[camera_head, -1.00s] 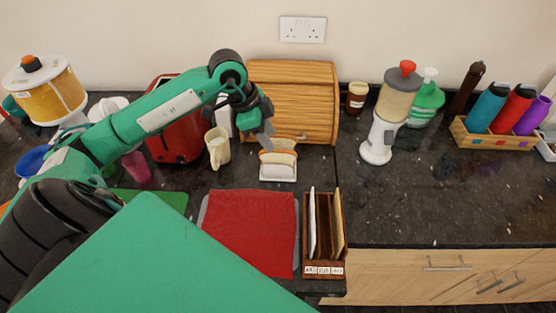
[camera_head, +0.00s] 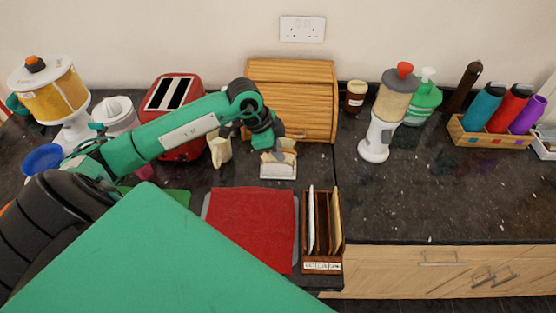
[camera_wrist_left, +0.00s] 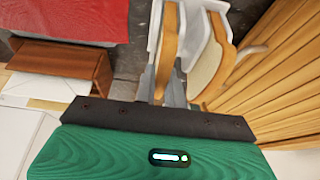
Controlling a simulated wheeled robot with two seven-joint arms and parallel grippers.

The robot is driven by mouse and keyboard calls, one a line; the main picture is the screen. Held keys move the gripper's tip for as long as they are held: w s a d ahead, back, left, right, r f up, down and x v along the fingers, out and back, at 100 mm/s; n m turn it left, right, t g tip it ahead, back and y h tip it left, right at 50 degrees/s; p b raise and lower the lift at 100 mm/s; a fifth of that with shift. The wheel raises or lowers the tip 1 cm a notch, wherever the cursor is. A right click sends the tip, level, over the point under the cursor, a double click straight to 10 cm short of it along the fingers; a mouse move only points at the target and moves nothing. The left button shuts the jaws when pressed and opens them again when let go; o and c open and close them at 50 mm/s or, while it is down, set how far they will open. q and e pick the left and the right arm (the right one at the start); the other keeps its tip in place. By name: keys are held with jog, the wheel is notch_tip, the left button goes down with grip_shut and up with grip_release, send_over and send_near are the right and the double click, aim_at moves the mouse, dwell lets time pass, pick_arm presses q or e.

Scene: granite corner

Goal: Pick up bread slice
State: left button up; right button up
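Two bread slices stand upright in a small white rack (camera_head: 278,176) at the middle of the counter. The wrist view shows a nearer-left slice (camera_wrist_left: 169,42) and a wider slice (camera_wrist_left: 208,70) to its right, with the white rack (camera_wrist_left: 221,6) around them. My left gripper (camera_head: 277,154) is at the top of the rack, pointing down. In the wrist view its grey fingers (camera_wrist_left: 163,86) lie on either side of the left slice, and appear open around it. Contact is hard to tell. My right gripper is not in view.
A wooden bread bin (camera_head: 305,95) stands close behind the rack. A cream mug (camera_head: 220,150) and a red toaster (camera_head: 185,145) are to the left. A red cloth (camera_head: 250,230) and a wooden letter rack (camera_head: 322,262) lie in front.

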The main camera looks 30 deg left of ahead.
pick_arm(q)
grip_shut()
jog(key=shift+r, duration=0.1)
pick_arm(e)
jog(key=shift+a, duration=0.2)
pick_arm(q)
jog(key=shift+w+r, duration=0.1)
jog(key=shift+r, duration=0.5)
notch_tip(320, 180, up, 19)
jog(key=b, duration=0.3)
jog(key=shift+f, duration=0.15)
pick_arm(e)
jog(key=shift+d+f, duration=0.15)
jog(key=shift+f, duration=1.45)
